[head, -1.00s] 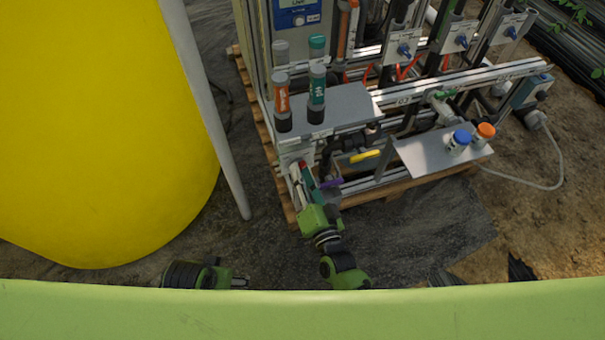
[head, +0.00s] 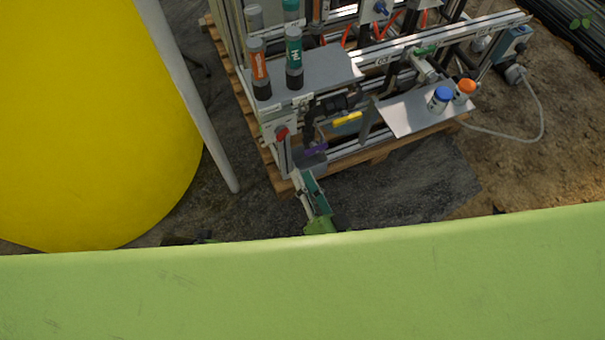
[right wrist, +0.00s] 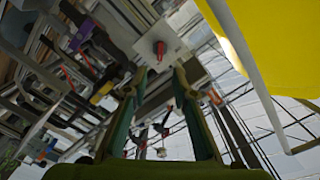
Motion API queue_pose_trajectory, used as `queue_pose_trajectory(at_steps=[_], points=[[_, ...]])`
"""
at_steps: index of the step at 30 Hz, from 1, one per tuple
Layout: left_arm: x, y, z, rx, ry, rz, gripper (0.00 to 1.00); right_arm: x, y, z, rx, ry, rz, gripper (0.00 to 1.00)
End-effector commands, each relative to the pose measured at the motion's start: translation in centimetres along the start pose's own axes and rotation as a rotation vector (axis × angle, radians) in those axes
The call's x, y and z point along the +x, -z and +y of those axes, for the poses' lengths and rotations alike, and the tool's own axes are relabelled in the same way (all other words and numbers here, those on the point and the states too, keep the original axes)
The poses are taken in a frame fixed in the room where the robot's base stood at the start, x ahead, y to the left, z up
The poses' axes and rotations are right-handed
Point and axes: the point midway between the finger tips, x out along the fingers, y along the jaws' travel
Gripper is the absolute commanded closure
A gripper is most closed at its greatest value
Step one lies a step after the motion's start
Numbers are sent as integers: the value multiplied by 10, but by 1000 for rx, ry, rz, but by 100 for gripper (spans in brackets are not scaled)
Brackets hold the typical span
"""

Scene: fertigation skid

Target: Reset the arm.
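My right gripper (head: 305,177) is in front of the skid's near corner, just below a red knob (head: 281,133) on a pale plate. In the right wrist view its two green fingers (right wrist: 160,100) stand apart with nothing between them, and the red knob (right wrist: 159,48) shows beyond the tips, apart from them. A purple-handled valve (head: 316,150) is close to the right of the fingers. Only a dark piece of my left arm shows at the lower left above the green edge; the left gripper's fingers cannot be made out.
A yellow tank (head: 90,130) and a grey post (head: 190,100) stand at the left. A shelf (head: 325,72) holds orange- and green-labelled cylinders. A yellow valve handle (head: 347,118) and a plate (head: 405,113) with blue-capped and orange-capped bottles are to the right. Dark ground in front is clear.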

Motion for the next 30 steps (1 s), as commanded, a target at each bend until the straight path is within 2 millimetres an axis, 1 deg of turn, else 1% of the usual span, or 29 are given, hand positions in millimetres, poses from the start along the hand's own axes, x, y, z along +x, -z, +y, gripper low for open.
queue_pose_trajectory(at_steps=[13,17,20,23,26,29,30], points=[[0,0,0,0,0,0,28,1,0,0,-3,-2,-4,75],[0,0,0,-1,0,0,28,4,-7,6,-41,-26,-64,75],[0,0,0,0,0,0,28,6,-18,18,-112,-71,-175,75],[0,0,0,0,0,0,28,1,-31,37,-210,-137,-322,75],[0,0,0,0,0,0,28,-12,-39,61,-308,-212,-475,75],[0,0,0,0,0,0,28,-33,-40,87,-401,-295,-628,75],[0,0,0,0,0,0,28,-43,-39,97,-432,-330,-686,75]])
